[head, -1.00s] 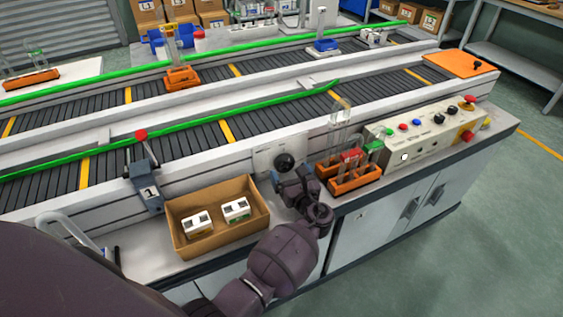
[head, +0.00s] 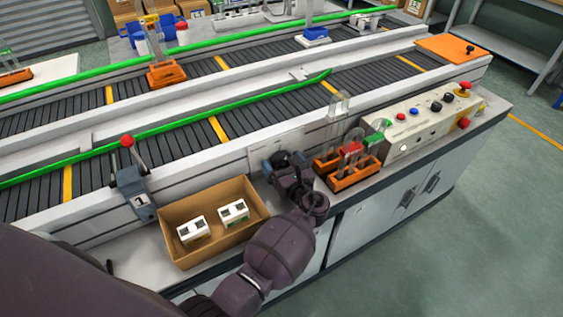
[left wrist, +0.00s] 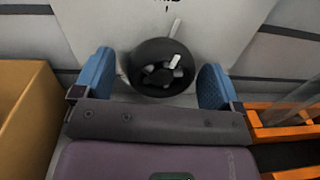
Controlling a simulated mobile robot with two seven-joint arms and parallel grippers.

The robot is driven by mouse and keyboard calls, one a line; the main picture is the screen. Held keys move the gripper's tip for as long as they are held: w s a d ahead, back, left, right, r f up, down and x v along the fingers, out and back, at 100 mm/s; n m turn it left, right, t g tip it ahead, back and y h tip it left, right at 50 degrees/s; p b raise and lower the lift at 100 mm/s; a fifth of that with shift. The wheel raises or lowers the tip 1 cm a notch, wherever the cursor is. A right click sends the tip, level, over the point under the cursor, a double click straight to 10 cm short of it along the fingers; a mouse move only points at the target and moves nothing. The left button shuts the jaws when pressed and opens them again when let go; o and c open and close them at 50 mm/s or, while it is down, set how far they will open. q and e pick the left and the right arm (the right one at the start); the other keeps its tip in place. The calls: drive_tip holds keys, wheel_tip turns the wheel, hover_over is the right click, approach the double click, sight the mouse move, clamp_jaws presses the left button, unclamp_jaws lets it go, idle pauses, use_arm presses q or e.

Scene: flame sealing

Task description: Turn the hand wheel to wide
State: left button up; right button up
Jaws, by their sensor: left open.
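The hand wheel (left wrist: 165,70) is a round black knob with a white pointer mark, on a pale plate (left wrist: 218,30) on the side of the conveyor. A thin white mark is on the plate just above it; the lettering at the top is cut off. My left gripper (left wrist: 157,82) is open, with one blue-padded finger on each side of the wheel and visible gaps between. In the head view my left gripper (head: 283,162) is in front of the plate and hides the wheel. My right gripper is not in view.
A cardboard box (head: 178,257) with two white blocks is left of the gripper. An orange rack (head: 358,178) with tubes is close on its right, then a control panel (head: 413,142) with buttons. A red-knobbed lever (head: 129,145) is farther left.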

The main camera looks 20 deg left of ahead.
use_arm(q)
drive_tip(key=shift+c, duration=0.4)
drive_tip(key=c, duration=0.8)
drive_tip(key=shift+c, duration=0.2)
